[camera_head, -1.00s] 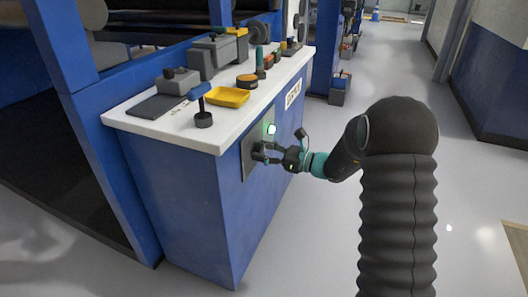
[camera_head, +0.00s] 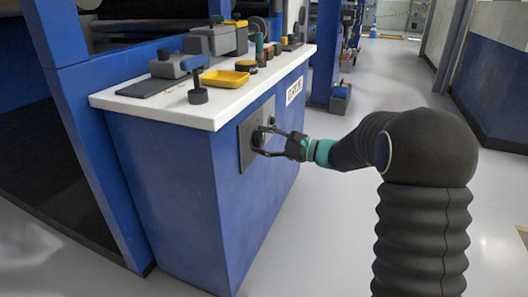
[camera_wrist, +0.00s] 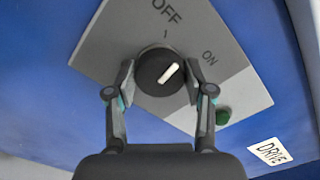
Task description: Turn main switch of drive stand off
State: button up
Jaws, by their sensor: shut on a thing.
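The main switch is a round black knob (camera_wrist: 152,75) with a white pointer line, on a grey plate (camera_wrist: 225,50) on the blue side of the drive stand (camera_head: 165,185). The pointer slants up and right, between the OFF mark and the ON mark. My gripper (camera_wrist: 158,84) is shut on the knob, one finger on each side. In the head view my gripper (camera_head: 261,140) reaches the plate from the right, and its fingers partly hide the knob. A green lamp (camera_wrist: 222,117) beside the switch is dark; it also shows in the head view (camera_head: 272,121).
The stand's white top (camera_head: 222,110) overhangs above the switch and carries a yellow tray (camera_head: 225,78), a black-based lever (camera_head: 198,95) and several controls. A DRIVE label (camera_wrist: 270,151) is on the same side. The floor to the right is open.

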jog(key=n, duration=0.2)
jog(key=shift+n, duration=1.9)
jog(key=o, duration=1.2)
jog(key=shift+c, duration=0.2)
jog(key=v, duration=1.2)
